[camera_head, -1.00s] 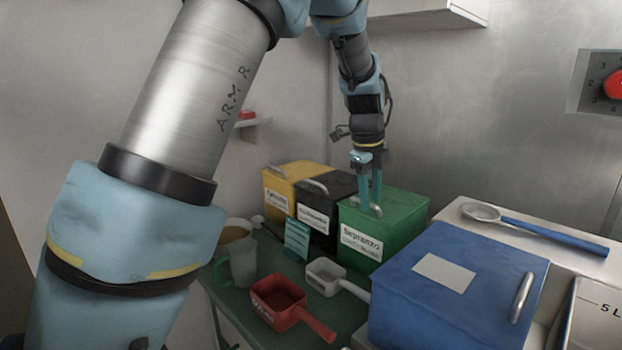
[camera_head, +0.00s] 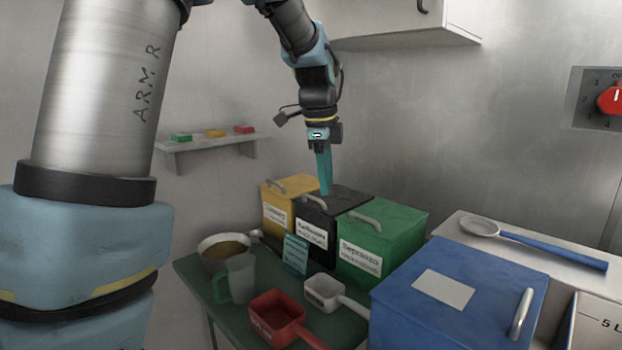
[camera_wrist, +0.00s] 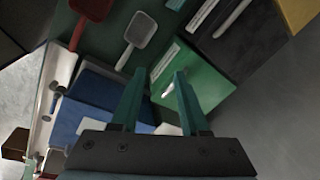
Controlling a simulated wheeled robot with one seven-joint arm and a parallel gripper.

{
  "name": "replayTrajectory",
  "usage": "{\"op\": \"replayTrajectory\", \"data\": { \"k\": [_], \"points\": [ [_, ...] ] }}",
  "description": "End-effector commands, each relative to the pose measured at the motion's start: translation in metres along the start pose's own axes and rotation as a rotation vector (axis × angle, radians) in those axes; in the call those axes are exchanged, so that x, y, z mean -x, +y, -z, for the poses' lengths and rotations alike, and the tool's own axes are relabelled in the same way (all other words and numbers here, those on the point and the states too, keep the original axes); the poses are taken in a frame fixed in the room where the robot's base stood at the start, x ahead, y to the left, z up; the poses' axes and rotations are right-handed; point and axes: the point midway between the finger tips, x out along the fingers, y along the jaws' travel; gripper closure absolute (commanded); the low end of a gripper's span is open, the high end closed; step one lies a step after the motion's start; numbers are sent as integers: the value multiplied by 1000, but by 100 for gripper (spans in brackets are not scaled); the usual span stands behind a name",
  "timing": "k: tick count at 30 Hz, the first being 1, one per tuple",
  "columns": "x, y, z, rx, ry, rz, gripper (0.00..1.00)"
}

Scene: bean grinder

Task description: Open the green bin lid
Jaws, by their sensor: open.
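The green bin (camera_head: 384,238) stands on the table with its lid closed and a grey handle (camera_head: 362,221) on top. It also shows in the wrist view (camera_wrist: 192,75), below and between my fingers. My gripper (camera_head: 326,192) is above the back of the black bin, to the left of the green bin's lid in the head view. In the wrist view my gripper (camera_wrist: 158,75) has its two teal fingers apart with nothing between them. It does not touch the green bin's handle.
The black bin (camera_head: 322,234) and yellow bin (camera_head: 277,220) stand left of the green one. A large blue bin (camera_head: 440,325) is at right front. A red scoop (camera_head: 275,315), a white scoop (camera_head: 322,291), and a pitcher (camera_head: 240,278) sit in front. A shelf (camera_head: 208,145) is on the wall.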

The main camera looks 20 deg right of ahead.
Motion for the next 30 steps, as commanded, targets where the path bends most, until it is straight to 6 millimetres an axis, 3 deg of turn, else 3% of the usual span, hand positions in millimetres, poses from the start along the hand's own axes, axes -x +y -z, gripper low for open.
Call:
{"op": "replayTrajectory", "data": {
  "k": [7, 22, 26, 30],
  "points": [
    [-3, 13, -26, 172, -12, -2, 55],
    [-6, 18, -35, 237, -16, 0, 55],
    [-16, 37, -63, 425, -29, 0, 55],
    [-36, 84, -114, 833, -58, 8, 55]
  ]
}}
